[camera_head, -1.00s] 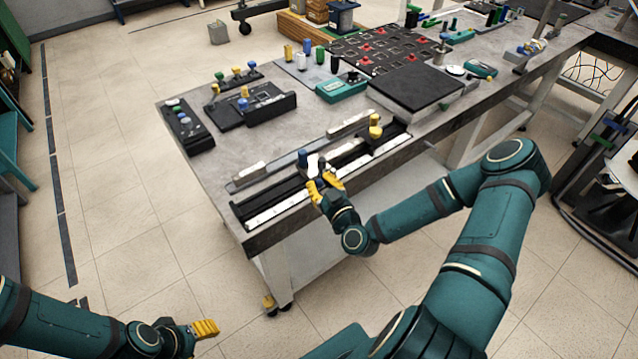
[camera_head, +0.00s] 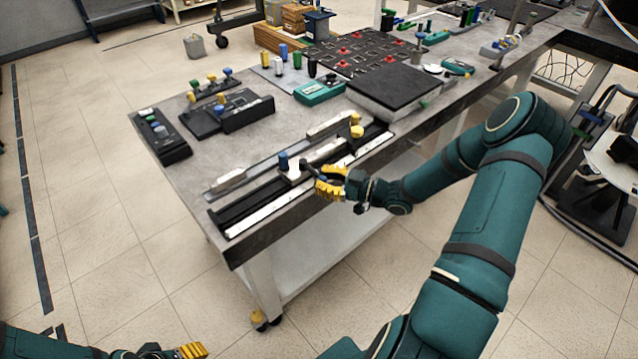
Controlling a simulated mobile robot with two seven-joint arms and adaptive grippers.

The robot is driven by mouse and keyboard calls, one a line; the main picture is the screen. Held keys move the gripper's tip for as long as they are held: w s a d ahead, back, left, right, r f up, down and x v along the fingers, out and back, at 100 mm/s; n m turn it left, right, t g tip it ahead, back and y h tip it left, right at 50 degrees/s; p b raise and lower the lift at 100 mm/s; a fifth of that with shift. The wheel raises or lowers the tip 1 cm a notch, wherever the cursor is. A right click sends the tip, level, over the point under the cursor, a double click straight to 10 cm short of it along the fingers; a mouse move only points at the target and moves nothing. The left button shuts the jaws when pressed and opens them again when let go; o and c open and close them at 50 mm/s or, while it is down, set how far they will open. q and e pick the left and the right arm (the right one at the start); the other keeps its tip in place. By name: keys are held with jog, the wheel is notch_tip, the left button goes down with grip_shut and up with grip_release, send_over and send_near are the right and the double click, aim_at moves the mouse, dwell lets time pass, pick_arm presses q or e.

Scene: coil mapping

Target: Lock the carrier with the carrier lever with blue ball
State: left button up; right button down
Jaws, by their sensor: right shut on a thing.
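The white carrier (camera_head: 294,173) sits about midway along the long black rail (camera_head: 240,209) at the table's front edge. An upright blue knob (camera_head: 283,160) stands at its left side. A dark lever (camera_head: 308,164) reaches from the carrier toward my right gripper. My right gripper (camera_head: 319,180) comes in from the right with yellow fingers at the carrier's right side, shut on this dark lever; the fingers hide its end, and no blue ball is clear there. My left gripper (camera_head: 197,351) is at the bottom edge, away from the table, its opening unclear.
A yellow-knobbed part (camera_head: 356,131) stands farther right on the rail. Behind lie a black fixture (camera_head: 228,113), a teal box (camera_head: 320,90) and a dark flat plate (camera_head: 393,88). The floor in front of the table is clear.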

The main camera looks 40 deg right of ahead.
jog(key=shift+w+d+r+n+g+y, duration=0.1)
jog(key=shift+w+r+n+g+y, duration=0.15)
jog(key=shift+n+g+y, duration=0.2)
jog(key=shift+d, duration=0.1)
jog(key=c, duration=0.7)
grip_release()
jog(key=shift+s+f, duration=0.1)
jog(key=shift+s+d, duration=0.1)
jog(key=shift+s, duration=0.05)
jog(key=v, duration=1.1)
jog(key=shift+s+d, duration=0.3)
